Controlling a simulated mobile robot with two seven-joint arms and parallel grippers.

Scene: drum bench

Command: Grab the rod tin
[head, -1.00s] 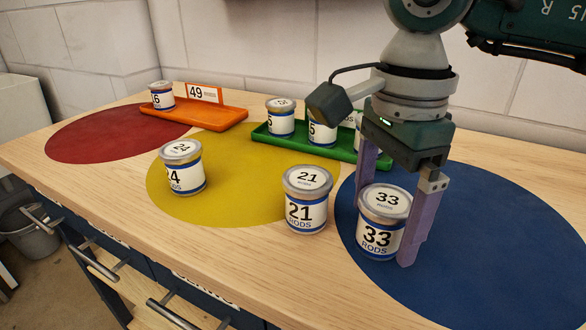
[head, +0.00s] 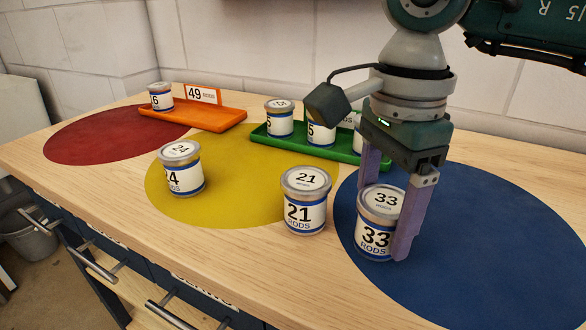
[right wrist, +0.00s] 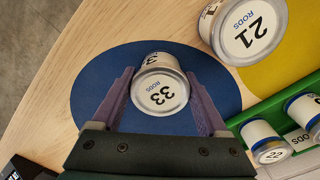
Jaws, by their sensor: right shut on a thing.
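The rod tin marked 33 (head: 373,238) stands upright on the blue disc (head: 470,250) at the right of the bench. My right gripper (head: 384,222) points down with a purple finger on either side of this tin and is shut on it. In the right wrist view, the 33 tin (right wrist: 160,92) sits between the fingers. The far finger is partly hidden behind the tin in the head view. Another rod tin, marked 21 (head: 305,208), stands to the left, on bare wood between the yellow and blue discs. My left gripper is not in view.
A tin marked 24 (head: 181,172) stands on the yellow disc (head: 235,205). A green tray (head: 345,156) behind holds several tins. An orange tray (head: 225,117) with a 49 sign (head: 203,94) and one tin is at back left. The red disc (head: 85,140) looks clear.

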